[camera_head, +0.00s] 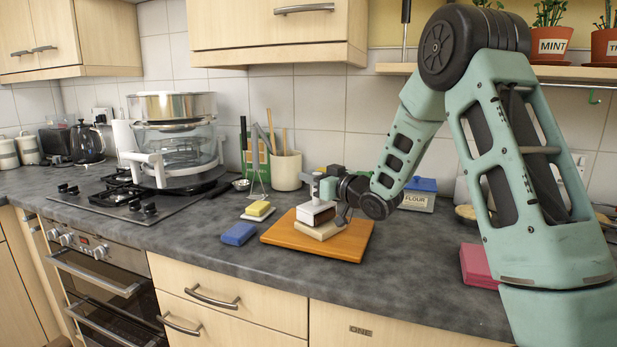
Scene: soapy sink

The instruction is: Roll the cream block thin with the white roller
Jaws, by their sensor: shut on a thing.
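An orange board (275,237) lies on the dark worktop. A pale cream block (312,232) rests flat on it. My gripper (317,192) is above the block and shut on a white piece (311,213), taken to be the white roller, though it looks boxy here with a darker side. The white piece sits right over the cream block; they appear to touch, but I cannot be sure. The fingers and wrist hide part of the white piece and the block's right end.
A blue sponge (238,234) and a yellow-and-white one (258,210) lie left of the board. A pink block (478,266) is at right, near my arm. The hob (135,200) is left. The worktop in front is clear.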

